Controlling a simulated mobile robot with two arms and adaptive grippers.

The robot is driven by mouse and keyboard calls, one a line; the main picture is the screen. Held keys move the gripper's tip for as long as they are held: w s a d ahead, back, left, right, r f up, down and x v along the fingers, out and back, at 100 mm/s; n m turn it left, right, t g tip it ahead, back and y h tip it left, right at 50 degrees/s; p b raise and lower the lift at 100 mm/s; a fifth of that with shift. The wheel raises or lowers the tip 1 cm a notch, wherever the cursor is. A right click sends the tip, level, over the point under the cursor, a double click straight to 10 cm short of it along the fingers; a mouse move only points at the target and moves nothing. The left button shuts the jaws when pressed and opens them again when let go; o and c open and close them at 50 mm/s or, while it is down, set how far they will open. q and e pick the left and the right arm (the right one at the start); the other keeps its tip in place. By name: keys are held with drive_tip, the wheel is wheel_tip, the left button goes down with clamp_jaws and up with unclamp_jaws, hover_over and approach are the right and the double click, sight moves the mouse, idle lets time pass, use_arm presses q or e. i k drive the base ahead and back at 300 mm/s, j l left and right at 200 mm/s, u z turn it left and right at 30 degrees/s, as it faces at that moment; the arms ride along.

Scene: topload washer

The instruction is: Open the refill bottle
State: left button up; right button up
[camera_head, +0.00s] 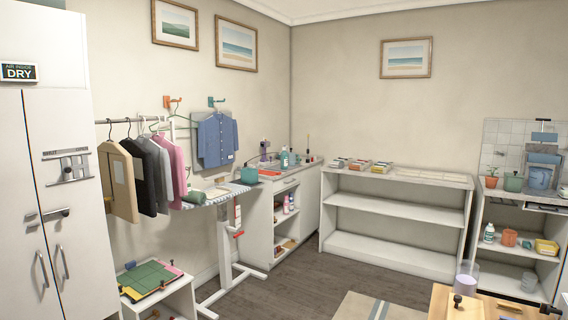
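Several bottles show, and I cannot tell which one is the refill bottle. A teal bottle (284,159) stands upright on the counter by the sink in the back corner. Small bottles (287,204) stand inside the open cabinet under the sink counter. They are all too small to tell whether their caps are on or off. Neither of my grippers is in view.
An ironing board (208,196) and clothes rack stand at the left. A low white shelf unit (396,215) lines the back wall. A wooden surface with a clear container (466,279) is at the lower right. The dark floor (300,290) is open in the middle.

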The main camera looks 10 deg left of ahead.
sight(284, 155)
drive_tip(key=i+j+u, duration=1.1)
drive_tip(key=u, duration=0.15)
drive_tip(key=i+z, duration=0.2)
drive_tip(key=i, duration=0.25)
drive_tip(key=i+j+z, duration=0.2)
drive_tip(key=i, duration=0.25)
drive_tip(key=i+l+z, duration=0.25)
drive_tip(key=i+z, duration=0.25)
drive_tip(key=i+l+z, duration=0.1)
drive_tip(key=i+z, duration=0.4)
drive_tip(key=i+j+z, duration=0.15)
drive_tip(key=i+z, duration=0.35)
drive_tip(key=i+u, duration=0.15)
drive_tip(key=i, duration=0.55)
drive_tip(key=i+l+u, duration=0.1)
drive_tip(key=i, duration=0.6)
drive_tip(key=i+l+u, duration=0.15)
drive_tip(key=i, duration=0.5)
